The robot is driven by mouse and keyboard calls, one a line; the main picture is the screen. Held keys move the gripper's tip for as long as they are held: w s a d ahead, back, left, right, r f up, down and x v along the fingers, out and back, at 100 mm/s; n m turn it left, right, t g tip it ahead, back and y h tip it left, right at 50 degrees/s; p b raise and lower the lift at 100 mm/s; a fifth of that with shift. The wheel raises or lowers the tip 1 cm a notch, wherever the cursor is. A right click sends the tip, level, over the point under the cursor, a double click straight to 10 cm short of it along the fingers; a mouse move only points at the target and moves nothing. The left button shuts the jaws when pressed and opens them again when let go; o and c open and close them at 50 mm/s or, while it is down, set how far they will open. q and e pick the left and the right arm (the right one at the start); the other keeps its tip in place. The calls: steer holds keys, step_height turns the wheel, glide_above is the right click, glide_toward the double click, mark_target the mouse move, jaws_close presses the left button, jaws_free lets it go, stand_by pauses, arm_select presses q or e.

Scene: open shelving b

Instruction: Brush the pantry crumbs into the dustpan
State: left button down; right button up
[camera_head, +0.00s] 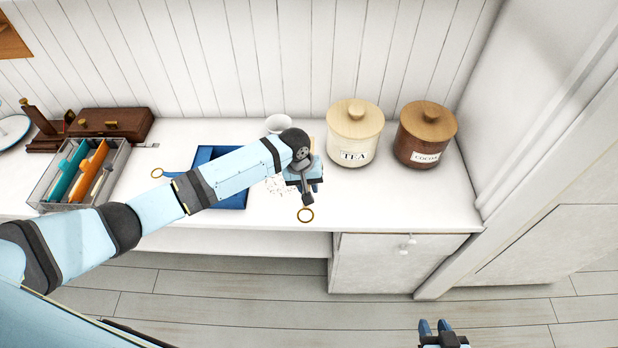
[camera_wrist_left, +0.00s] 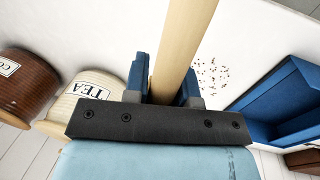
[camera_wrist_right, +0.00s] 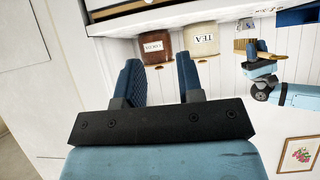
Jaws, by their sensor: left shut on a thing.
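My left gripper (camera_head: 305,186) is shut on the brush, whose pale wooden handle (camera_wrist_left: 185,45) runs between its fingers in the left wrist view. In the head view my wrist hides most of the brush. The brush also shows in the right wrist view (camera_wrist_right: 250,46). The crumbs (camera_head: 277,187) lie scattered on the white counter, just left of my left gripper; they also show in the left wrist view (camera_wrist_left: 212,75). The blue dustpan (camera_head: 236,202) lies left of the crumbs, partly covered by my left arm. My right gripper (camera_head: 437,332) is open and empty, low in front of the counter.
The TEA jar (camera_head: 354,135) and COCOA jar (camera_head: 425,137) stand right of my left gripper. A white bowl (camera_head: 278,125) is behind my wrist. A grey organiser tray (camera_head: 52,195) and brown box (camera_head: 112,122) stand left. The counter's front right is clear.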

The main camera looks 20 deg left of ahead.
arm_select(q)
steer(key=b, duration=0.7)
glide_above(311, 208)
steer(key=f, duration=0.6)
steer(key=shift+s+a+f, duration=0.2)
steer(key=shift+a+f, duration=0.15)
steer(key=shift+f, duration=1)
steer(key=shift+f, duration=0.2)
